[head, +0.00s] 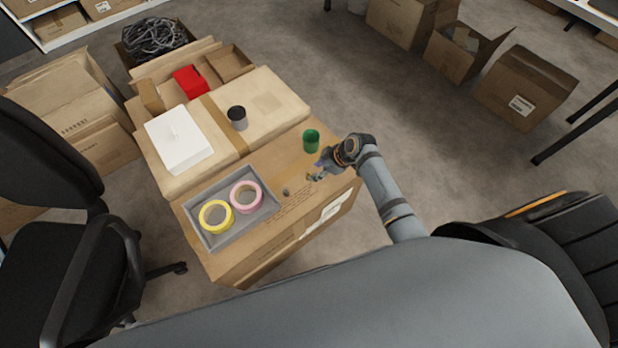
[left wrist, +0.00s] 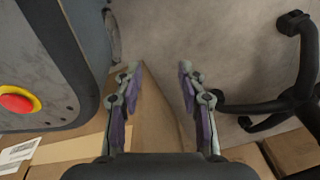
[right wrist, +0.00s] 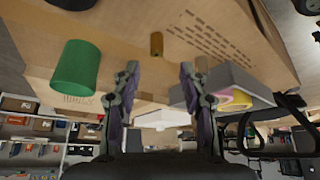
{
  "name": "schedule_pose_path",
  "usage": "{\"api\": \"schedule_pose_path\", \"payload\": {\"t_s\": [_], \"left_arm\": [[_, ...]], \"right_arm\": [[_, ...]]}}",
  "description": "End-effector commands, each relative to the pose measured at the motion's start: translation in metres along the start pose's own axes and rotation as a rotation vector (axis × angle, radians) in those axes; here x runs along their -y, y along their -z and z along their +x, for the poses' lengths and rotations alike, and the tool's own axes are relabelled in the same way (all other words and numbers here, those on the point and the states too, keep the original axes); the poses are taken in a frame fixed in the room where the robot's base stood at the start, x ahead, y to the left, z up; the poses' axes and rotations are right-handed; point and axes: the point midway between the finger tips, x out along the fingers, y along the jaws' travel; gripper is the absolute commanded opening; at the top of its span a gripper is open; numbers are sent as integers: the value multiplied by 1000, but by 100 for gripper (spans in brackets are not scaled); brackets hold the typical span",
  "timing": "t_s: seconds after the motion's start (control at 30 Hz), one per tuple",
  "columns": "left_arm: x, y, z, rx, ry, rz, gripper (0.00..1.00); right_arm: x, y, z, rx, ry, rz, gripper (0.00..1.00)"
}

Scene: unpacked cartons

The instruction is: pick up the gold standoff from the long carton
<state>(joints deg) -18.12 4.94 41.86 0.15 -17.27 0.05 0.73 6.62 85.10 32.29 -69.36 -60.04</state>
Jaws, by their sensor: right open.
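The gold standoff (right wrist: 156,44) is a small brass cylinder on the bare top of the long carton (head: 240,262). In the head view it is a small dull spot (head: 286,191) between the grey tray and the green cup. My right gripper (head: 314,174) is low over the carton's right part, beside the green cup. In the right wrist view its fingers (right wrist: 157,75) are apart, with nothing between them, and the standoff is beyond the tips. My left gripper (left wrist: 158,72) is open and empty, seen only in its wrist view.
The green cup (head: 311,141) stands close to my right gripper. The grey tray (head: 207,238) holds a yellow and a pink tape roll. Behind, another carton bears a white box (head: 180,138) and a dark-topped grey cylinder (head: 237,118). An office chair (head: 75,235) is at the left.

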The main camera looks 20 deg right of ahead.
Motion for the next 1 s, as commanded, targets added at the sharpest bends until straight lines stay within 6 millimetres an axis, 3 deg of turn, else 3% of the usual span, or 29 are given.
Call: {"api": "schedule_pose_path", "payload": {"t_s": [0.1,0.27,0.57,0.83,1.0], "left_arm": [[-2,4,3,1,-2,-1,40],[-2,6,3,1,-2,-1,40],[-3,33,8,-10,-3,-2,40],[-3,36,6,-9,-3,-2,40],[-3,36,6,-9,-3,-2,40]], "right_arm": [[0,0,15,-1,1,2,43],[0,0,19,0,-1,1,43],[-4,-2,65,0,1,2,43],[-4,-2,69,2,-1,1,43],[-4,-2,68,2,-1,2,22]]}}
